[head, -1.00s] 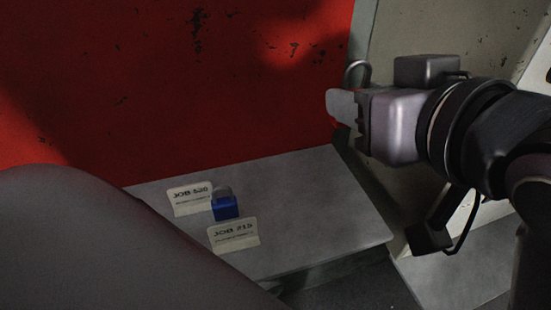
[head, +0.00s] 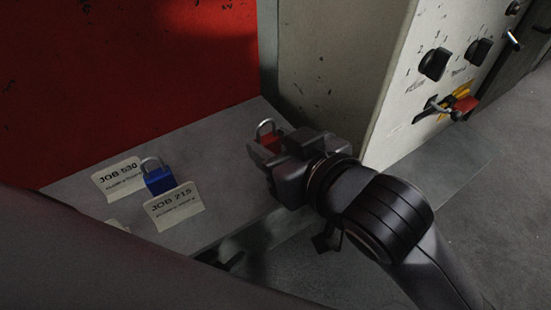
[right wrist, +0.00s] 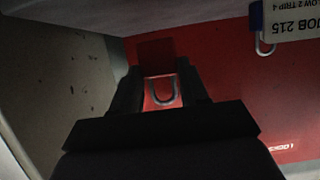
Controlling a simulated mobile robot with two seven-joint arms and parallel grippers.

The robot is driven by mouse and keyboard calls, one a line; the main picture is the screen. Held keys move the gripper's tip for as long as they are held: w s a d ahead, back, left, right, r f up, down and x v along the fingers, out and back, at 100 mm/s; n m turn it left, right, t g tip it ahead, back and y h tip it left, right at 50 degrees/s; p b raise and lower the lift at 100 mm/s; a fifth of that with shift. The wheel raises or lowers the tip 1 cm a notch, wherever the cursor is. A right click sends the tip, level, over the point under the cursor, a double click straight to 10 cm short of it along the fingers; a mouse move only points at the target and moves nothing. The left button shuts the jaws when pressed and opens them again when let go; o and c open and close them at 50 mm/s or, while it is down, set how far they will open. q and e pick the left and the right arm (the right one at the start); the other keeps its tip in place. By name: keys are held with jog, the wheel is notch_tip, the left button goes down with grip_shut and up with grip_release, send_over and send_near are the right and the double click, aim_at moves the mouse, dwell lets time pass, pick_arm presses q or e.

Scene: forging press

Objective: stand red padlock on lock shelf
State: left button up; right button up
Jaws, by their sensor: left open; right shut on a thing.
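The red padlock (head: 268,142) is upright with its shackle up, at the right end of the grey lock shelf (head: 215,136). My right gripper (head: 262,158) is shut on it and hides part of its body. In the right wrist view the red padlock body (right wrist: 156,56) sits between the fingertips, with its shackle toward the camera. It is low over or on the shelf; I cannot tell whether it touches. My left gripper is not in view.
A blue padlock (head: 159,181) stands on the shelf between two job cards, one behind (head: 118,178) and one in front (head: 174,207). A red wall (head: 130,70) rises behind. A pale cabinet (head: 335,70) with knobs stands right. Shelf between blue padlock and gripper is clear.

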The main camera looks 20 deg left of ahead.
jog(key=shift+f, duration=1.5)
jog(key=shift+f, duration=0.15)
jog(key=o, duration=1.2)
